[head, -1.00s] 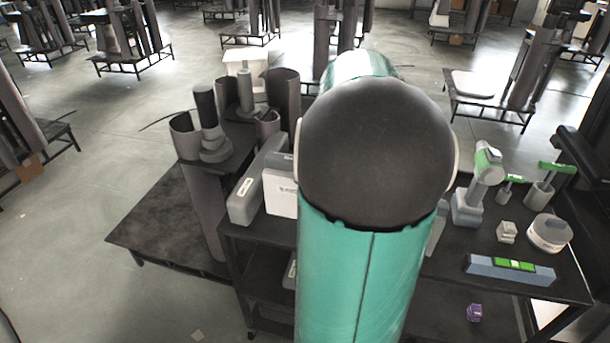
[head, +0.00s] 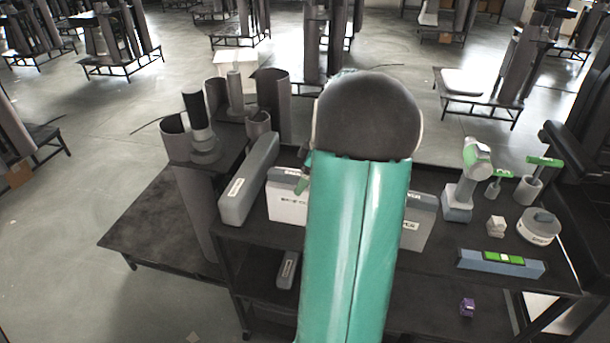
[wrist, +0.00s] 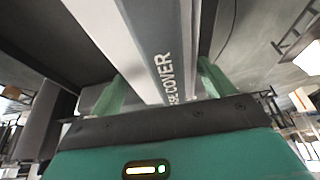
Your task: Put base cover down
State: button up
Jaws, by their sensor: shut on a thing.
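In the wrist view, the base cover (wrist: 150,45) is a long grey piece with white lettering that ends in "COVER". It runs up and away from my gripper (wrist: 163,86). The two green fingers stand on either side of it, and my gripper is shut on it. In the head view my arm's teal link and dark round joint hide most of my gripper. A small green part shows just left of the arm, by the white box. I cannot make out the held base cover for sure in that view.
A dark bench (head: 440,268) carries a long grey case (head: 248,182), a white labelled box (head: 287,207), a grey labelled panel (head: 418,225), a green-grey power tool (head: 468,180), a round device (head: 539,227) and a blue-grey bar (head: 500,263). Lift columns (head: 200,205) stand on the left.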

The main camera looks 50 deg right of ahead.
jog(key=shift+f, duration=0.15)
jog(key=o, duration=1.5)
jog(key=shift+c, duration=0.2)
jog(key=v, duration=1.2)
jog(key=w+a+r+m+h, duration=0.1)
jog(key=w+a+r, duration=0.15)
jog(key=a, duration=0.95)
jog(key=w+a+r+m, duration=0.1)
jog(key=w+a+r, duration=0.15)
jog(key=a, duration=0.95)
jog(key=s+a+f+m, duration=0.1)
jog(key=s+a, duration=0.1)
jog(key=a, duration=0.4)
jog(key=s+a+f+t, duration=0.1)
jog(key=s+a, duration=0.2)
jog(key=a, duration=0.3)
jog(key=s+a+f+m, duration=0.1)
jog(key=s+a, duration=0.2)
jog(key=a, duration=0.4)
jog(key=shift+m+h, duration=0.3)
jog(key=shift+h, duration=0.1)
jog(key=shift+s+a+f, duration=0.1)
jog(key=shift+f, duration=0.05)
